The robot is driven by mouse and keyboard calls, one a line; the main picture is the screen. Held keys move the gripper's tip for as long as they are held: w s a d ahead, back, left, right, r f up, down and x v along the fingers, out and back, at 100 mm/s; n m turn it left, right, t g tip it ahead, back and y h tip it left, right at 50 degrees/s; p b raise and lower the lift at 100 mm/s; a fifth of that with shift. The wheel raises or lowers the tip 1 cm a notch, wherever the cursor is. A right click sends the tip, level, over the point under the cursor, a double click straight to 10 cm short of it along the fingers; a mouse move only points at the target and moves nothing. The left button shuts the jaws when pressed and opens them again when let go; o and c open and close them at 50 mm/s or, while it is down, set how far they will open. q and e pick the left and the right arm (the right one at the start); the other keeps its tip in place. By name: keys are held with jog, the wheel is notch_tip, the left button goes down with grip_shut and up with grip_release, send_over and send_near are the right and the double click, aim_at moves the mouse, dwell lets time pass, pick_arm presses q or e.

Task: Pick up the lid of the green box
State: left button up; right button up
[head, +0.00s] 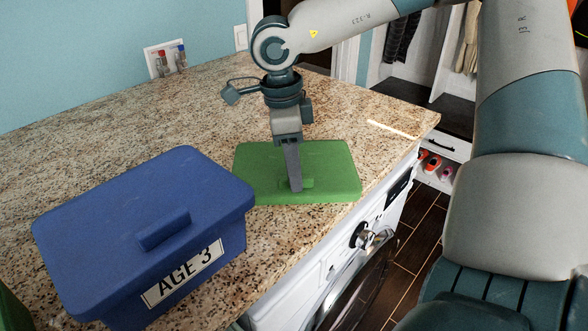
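The green lid (335,178) lies flat on the granite counter, near its front edge, with a small raised handle (309,183) on top. My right gripper (295,187) points down over the lid, its fingertips at the handle. The fingers show edge-on as one narrow grey shape, so I cannot tell whether they are apart or closed on the handle. A green piece (8,312) shows at the bottom left corner, mostly cut off; it may be part of the green box. My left gripper is out of view.
A blue box (95,240) with a closed lid and an "AGE 3" label stands left of the green lid. The granite counter (130,110) is clear behind them. A white front-loading machine (300,285) is below the counter's edge. Wall taps (170,60) are at the back.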

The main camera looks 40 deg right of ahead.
jog(key=shift+f, duration=0.3)
grip_shut()
jog(key=shift+r, duration=0.2)
